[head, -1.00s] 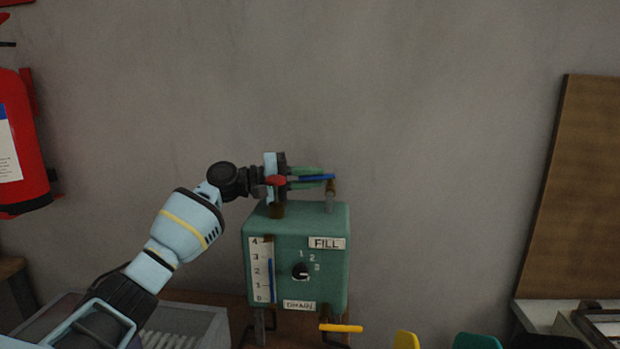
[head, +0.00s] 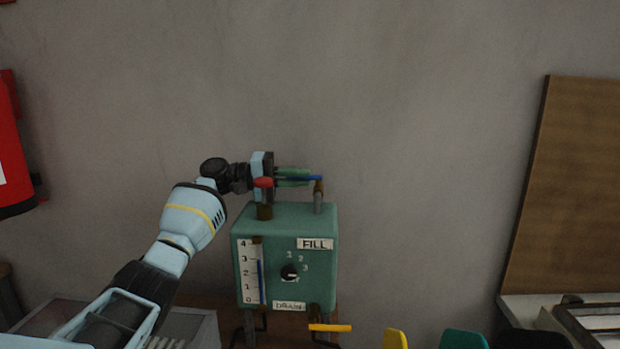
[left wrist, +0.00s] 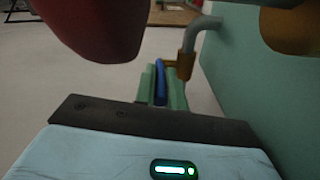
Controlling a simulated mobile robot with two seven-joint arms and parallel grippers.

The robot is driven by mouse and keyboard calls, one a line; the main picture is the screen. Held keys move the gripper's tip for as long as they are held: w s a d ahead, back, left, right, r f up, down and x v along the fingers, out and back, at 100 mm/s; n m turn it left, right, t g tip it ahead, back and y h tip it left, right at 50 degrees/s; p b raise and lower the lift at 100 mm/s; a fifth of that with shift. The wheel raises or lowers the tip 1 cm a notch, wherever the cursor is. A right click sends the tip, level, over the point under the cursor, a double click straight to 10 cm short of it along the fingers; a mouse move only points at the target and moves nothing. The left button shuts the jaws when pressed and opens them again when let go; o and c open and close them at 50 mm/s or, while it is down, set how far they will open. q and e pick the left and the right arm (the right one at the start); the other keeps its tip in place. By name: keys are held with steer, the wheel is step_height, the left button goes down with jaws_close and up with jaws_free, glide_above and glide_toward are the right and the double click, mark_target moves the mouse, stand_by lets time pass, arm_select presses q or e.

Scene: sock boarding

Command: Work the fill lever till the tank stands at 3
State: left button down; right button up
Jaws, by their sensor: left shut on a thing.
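The green tank box (head: 318,270) stands against the wall with FILL and DRAIN labels. On its white gauge strip (head: 250,271), marked 0 to 4, the blue column (head: 261,283) reaches about the 3 mark. The blue fill lever (head: 314,177) lies roughly level at the top pipe; it also shows in the left wrist view (left wrist: 160,85). My left gripper (head: 293,178) is shut on the lever, its green fingers on either side of it. The yellow drain lever (head: 330,328) sticks out below the box. My right gripper is not in view.
A red knob (head: 264,182) stands on a brown stem close to my left gripper. A black dial (head: 289,272) is on the tank front. A red extinguisher (head: 12,165) hangs at the left and a brown board (head: 560,190) leans at the right. The wall above is bare.

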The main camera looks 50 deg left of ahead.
arm_select(q)
steer(key=shift+w+a+m+g+h, duration=0.1)
steer(key=shift+m+g+h, duration=0.2)
steer(key=shift+g+h, duration=0.15)
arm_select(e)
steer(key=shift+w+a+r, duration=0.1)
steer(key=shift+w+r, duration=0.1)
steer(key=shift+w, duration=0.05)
arm_select(q)
steer(key=c, duration=1.5)
jaws_free()
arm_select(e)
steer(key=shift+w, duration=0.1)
